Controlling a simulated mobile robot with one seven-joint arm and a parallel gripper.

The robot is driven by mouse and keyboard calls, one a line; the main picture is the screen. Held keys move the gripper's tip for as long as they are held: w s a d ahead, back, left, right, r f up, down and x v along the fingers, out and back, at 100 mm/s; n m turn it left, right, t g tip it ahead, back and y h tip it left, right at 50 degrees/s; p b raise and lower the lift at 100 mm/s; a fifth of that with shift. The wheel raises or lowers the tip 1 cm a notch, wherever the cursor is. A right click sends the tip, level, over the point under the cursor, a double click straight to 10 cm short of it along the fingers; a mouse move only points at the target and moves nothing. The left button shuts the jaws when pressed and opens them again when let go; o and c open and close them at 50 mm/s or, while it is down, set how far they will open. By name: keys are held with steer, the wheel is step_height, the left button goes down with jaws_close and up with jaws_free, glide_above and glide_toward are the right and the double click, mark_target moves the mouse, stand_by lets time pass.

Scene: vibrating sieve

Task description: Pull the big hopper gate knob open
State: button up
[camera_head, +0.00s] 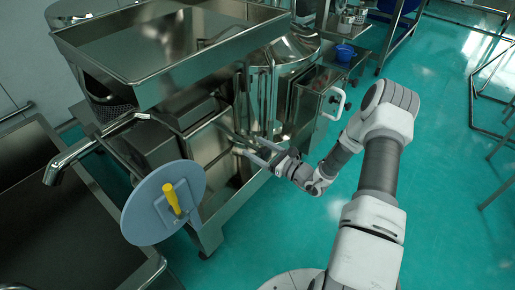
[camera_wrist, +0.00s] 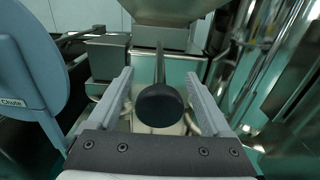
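A dark round knob (camera_wrist: 159,104) on a thin rod shows in the middle of the wrist view. It appears between the two fingers of my gripper (camera_wrist: 160,75), with a visible gap on each side. My gripper is open and holds nothing. The rod runs away from the knob toward the steel machine under a hopper-like part (camera_wrist: 168,10). In the head view my gripper (camera_head: 250,148) is at the machine's front, below the big steel hopper (camera_head: 128,88). The knob cannot be made out clearly there.
A blue-grey disc (camera_head: 143,211) with a yellow handle (camera_head: 172,198) stands left of my gripper; the wrist view shows it marked "Chute" (camera_wrist: 12,103). A steel cabinet with a white handle (camera_head: 337,104) is to the right. A steel basin (camera_head: 60,225) lies left. The green floor at right is largely clear.

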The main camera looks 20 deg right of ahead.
steer(key=p+v, duration=0.2)
steer(key=v, duration=1.5)
steer(key=shift+s+p, duration=0.15)
steer(key=shift+p, duration=0.25)
steer(key=shift+d, duration=0.1)
